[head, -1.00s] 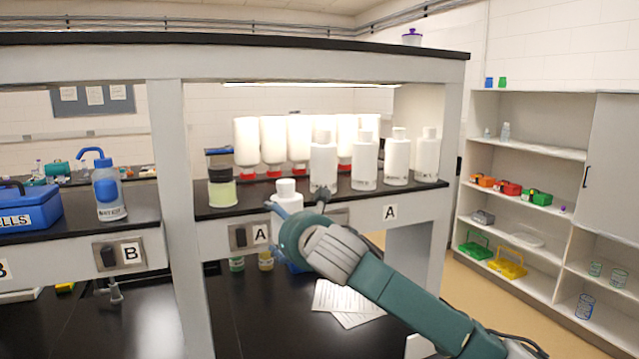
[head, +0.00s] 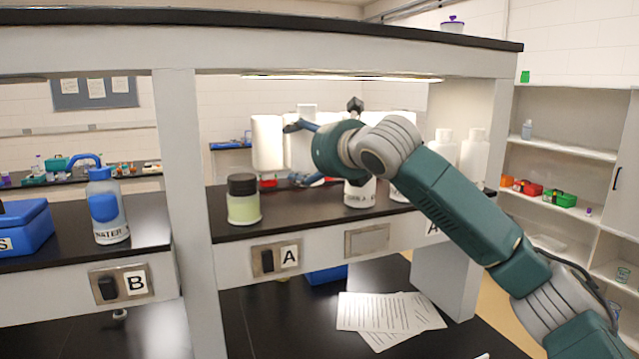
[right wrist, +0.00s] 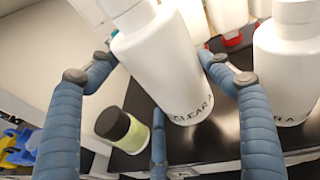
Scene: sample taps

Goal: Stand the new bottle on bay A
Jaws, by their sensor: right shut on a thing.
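A white bottle (right wrist: 165,65) with a white cap and dark lettering near its base is between my right gripper's blue fingers in the right wrist view. My right gripper (head: 302,152) is shut on it, over the black shelf (head: 290,215) above the plate marked A (head: 289,257). In the head view most of the bottle is hard to tell from the white bottles behind. In the wrist view it looks tilted with the camera; whether its base touches the shelf I cannot tell. My left gripper is not in view.
A dark-lidded jar (head: 243,199) with yellow-green liquid stands left of the gripper. Another white bottle (head: 360,193) stands close on the right, with more beyond it. Inverted white bottles (head: 267,143) are behind. A post (head: 180,180) divides off the B side.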

